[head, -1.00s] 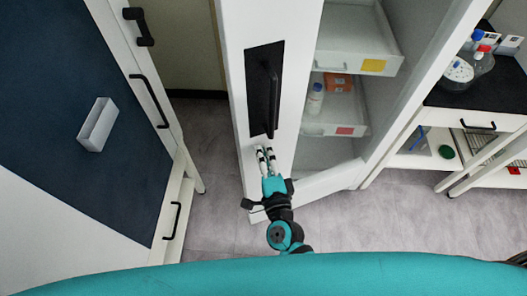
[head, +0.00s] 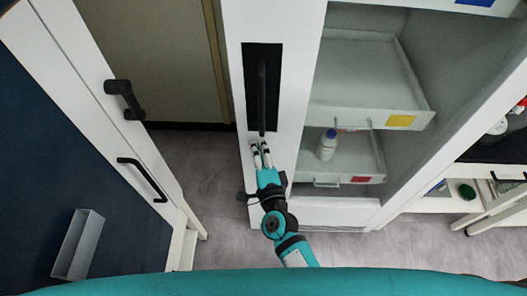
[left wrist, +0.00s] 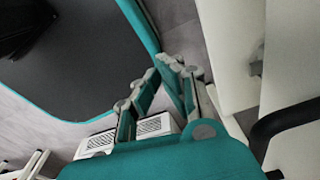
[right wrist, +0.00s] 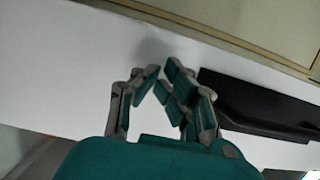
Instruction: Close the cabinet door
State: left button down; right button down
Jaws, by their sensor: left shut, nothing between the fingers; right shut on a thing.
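The white cabinet door (head: 302,60) stands open in the head view, with the cabinet interior showing to its right. It carries a black handle (head: 262,95) on a dark plate, also seen at the right in the right wrist view (right wrist: 255,108). My right gripper (head: 261,148) is at the door just below the handle. In the right wrist view its fingers (right wrist: 162,82) are nearly together against the white face; the exact contact is hidden. My left gripper is outside the head view; its fingertips (left wrist: 172,65) are shut and empty in the left wrist view.
Inside the cabinet (head: 460,60) are pulled-out trays with a yellow label (head: 401,120) and a red label (head: 360,180), and a white bottle (head: 327,146). Grey floor (head: 195,160) lies between bench and door.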

jog(key=shift+w+d+r, duration=0.1)
jog(key=shift+w, duration=0.25)
jog(key=v, duration=1.2)
jog(key=s+d+f+n+g, duration=0.2)
jog(key=s+f+n+g, duration=0.15)
jog(key=f, duration=0.75)
jog(key=s+d+f+n+g, duration=0.2)
jog(key=s+f+n+g, duration=0.15)
jog(key=f, duration=0.65)
jog(key=s+d+f+n+g, duration=0.25)
jog(key=f+n, duration=0.25)
jog(key=f, duration=0.6)
jog(key=s+d+f+n+g+h, duration=0.2)
jog(key=s+d+f, duration=0.4)
jog(key=s, duration=0.4)
jog(key=s+d+f+n+g+h, duration=0.1)
jog(key=s+d+f+n+g, duration=0.3)
jog(key=s+d+f, duration=0.3)
jog(key=s+d+g, duration=0.1)
jog(key=s, duration=0.2)
jog(key=shift+s+d+f+h, duration=0.2)
jog(key=shift+d+f+h, duration=0.1)
jog(key=shift+h, duration=0.1)
